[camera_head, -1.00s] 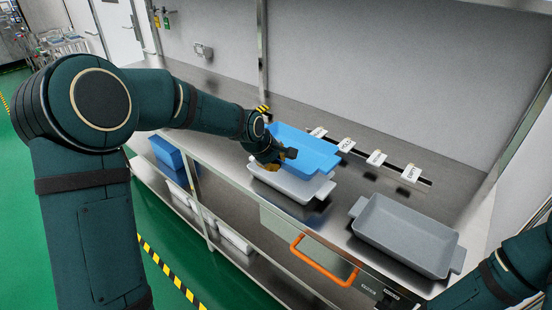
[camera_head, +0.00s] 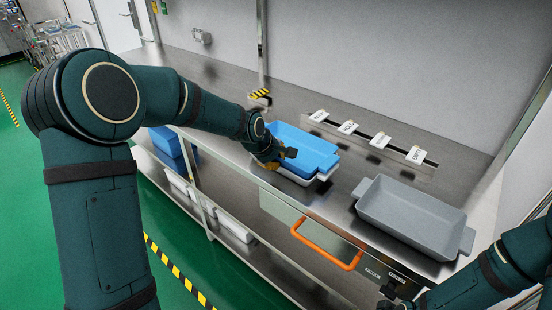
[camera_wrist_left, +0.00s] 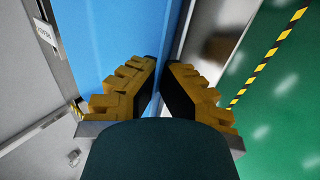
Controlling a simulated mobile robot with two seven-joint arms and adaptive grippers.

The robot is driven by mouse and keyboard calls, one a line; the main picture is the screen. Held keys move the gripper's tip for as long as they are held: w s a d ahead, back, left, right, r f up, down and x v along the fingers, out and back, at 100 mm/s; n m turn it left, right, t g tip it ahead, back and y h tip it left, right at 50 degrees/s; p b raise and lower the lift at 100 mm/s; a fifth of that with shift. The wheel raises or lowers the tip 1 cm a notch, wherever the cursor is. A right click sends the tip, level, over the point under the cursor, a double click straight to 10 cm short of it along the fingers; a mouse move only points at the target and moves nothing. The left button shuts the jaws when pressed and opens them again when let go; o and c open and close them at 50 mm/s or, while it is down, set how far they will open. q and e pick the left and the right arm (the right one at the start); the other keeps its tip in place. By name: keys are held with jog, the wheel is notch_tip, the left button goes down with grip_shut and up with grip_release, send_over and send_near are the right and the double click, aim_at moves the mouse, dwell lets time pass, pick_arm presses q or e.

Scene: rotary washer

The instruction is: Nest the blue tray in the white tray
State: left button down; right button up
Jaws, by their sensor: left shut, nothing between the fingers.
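The blue tray (camera_head: 305,147) sits over the white tray (camera_head: 300,180) on the metal bench and appears to rest inside it. Only the white tray's front rim and right end show below the blue one. My left gripper (camera_head: 284,156) is at the blue tray's front left edge. In the left wrist view its yellow-padded fingers (camera_wrist_left: 164,72) are close together beside the blue tray (camera_wrist_left: 110,30), shut with nothing held. My right gripper (camera_head: 392,292) is partly visible at the bottom right, low in front of the bench, too dark to tell its state.
A grey tray (camera_head: 415,219) stands on the bench to the right. An orange handle (camera_head: 325,247) sticks out of the bench front. Several labelled tags (camera_head: 380,140) stand behind the trays. Blue and white bins (camera_head: 166,142) fill the lower shelf. The bench between the trays is clear.

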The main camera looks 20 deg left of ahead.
pick_arm(q)
jog(key=shift+s+f, duration=0.15)
jog(key=shift+f, duration=0.15)
jog(key=c, duration=1.1)
grip_release()
jog(key=shift+o, duration=0.2)
jog(key=shift+r, duration=0.1)
jog(key=shift+r, duration=0.2)
jog(key=v, duration=1.1)
jog(key=shift+s, duration=0.2)
jog(key=shift+a+r, duration=0.1)
jog(key=shift+r, duration=0.05)
